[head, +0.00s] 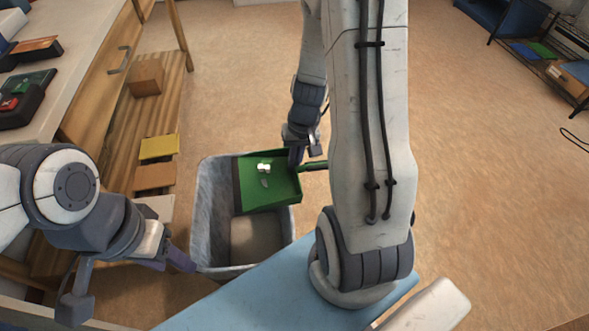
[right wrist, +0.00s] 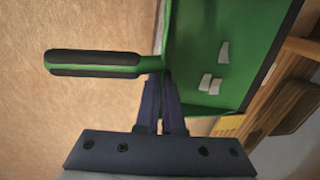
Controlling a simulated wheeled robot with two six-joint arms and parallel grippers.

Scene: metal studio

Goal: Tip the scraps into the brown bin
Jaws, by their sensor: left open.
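A green dustpan (head: 280,190) is over the far right part of the bin (head: 213,215), which looks pale grey, not brown. A few small pale scraps (head: 264,168) lie on the pan; they also show in the right wrist view (right wrist: 223,52). The pan's dark lip faces left; I cannot tell its exact tilt. My right gripper (head: 296,155) is shut on the dustpan's rim beside its black and green handle (right wrist: 95,63). My left gripper (head: 128,282) is open and empty, left of the bin's near corner. The visible bin floor looks bare.
A wooden workbench (head: 98,105) with a lower shelf stands at the left, with a small wooden box (head: 146,77) and coloured pads on it. A dark rack (head: 540,62) stands at the far right. The floor right of my right arm is mostly clear.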

